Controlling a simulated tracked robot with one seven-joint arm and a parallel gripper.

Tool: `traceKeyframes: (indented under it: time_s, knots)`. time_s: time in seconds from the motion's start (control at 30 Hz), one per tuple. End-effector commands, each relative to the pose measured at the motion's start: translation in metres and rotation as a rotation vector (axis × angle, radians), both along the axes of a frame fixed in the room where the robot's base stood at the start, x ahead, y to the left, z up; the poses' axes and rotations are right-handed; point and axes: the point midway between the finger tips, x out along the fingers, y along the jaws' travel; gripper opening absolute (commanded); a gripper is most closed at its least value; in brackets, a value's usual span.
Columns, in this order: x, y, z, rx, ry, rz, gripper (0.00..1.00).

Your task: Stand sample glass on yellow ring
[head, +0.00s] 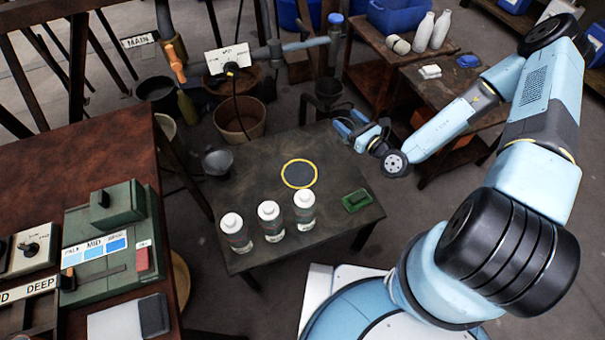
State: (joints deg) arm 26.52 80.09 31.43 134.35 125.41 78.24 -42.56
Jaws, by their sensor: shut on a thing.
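The yellow ring (299,174) lies flat around a dark disc on the low dark table. Nothing stands on it. My gripper (347,124) is above the back right of the table, beyond and to the right of the ring, with its blue fingers pointing left. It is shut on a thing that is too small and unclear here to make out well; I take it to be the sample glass. No other clear sample glass shows on the table.
Three white-capped bottles (270,221) stand in front of the ring on the table (330,232). A green tray (356,200) lies to the right. A grey cup (217,161) is at the left edge. A pipe and a bucket (240,118) stand behind.

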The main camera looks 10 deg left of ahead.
Motion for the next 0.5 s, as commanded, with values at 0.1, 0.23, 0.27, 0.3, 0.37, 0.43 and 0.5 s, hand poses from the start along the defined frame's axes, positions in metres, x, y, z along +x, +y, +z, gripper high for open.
traceKeyframes:
  time_s: [0.1, 0.23, 0.27, 0.3, 0.37, 0.43, 0.5]
  knots:
    - [-0.040, 0.036, -0.015, -0.003, -0.001, 0.219, 0.27]
    - [-0.085, 0.061, -0.033, -0.003, -0.001, 0.447, 0.27]
    - [-0.095, 0.065, -0.037, -0.004, 0.000, 0.496, 0.27]
    - [-0.108, 0.069, -0.042, -0.003, 0.001, 0.557, 0.27]
    - [-0.125, 0.073, -0.048, -0.001, 0.001, 0.636, 0.27]
    - [-0.140, 0.076, -0.055, -0.002, 0.002, 0.709, 0.27]
    - [-0.151, 0.077, -0.059, 0.000, 0.001, 0.762, 0.27]
